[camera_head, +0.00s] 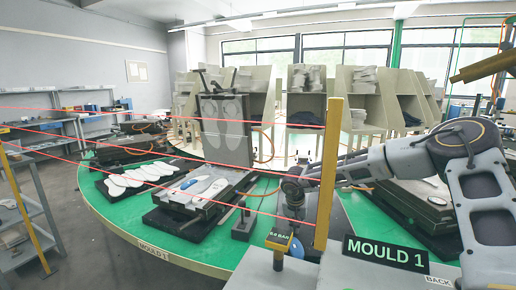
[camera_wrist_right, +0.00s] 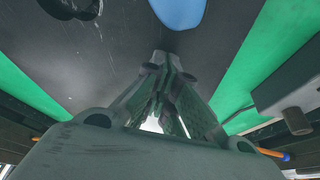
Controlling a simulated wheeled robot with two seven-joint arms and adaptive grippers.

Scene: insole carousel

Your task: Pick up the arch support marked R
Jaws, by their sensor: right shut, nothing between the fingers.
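My right arm comes in from the right, and its dark gripper (camera_head: 293,205) hangs over the front of the green table beside a yellow post. In the right wrist view the gripper's fingers (camera_wrist_right: 160,70) are together and empty. They point over a dark surface, with a smooth blue piece (camera_wrist_right: 178,10) partly cut off at the top edge. No R mark is legible on it, so I cannot tell whether it is the arch support. In the head view, a small blue piece (camera_head: 188,184) lies with pale insoles on the open mould. My left gripper is out of view.
The open mould's upright lid (camera_head: 224,130) stands left of my gripper. Several white insoles (camera_head: 137,178) lie on a black tray at left. Yellow posts (camera_head: 329,175) with red beams bound the front. A MOULD 1 sign (camera_head: 385,253) stands at front right.

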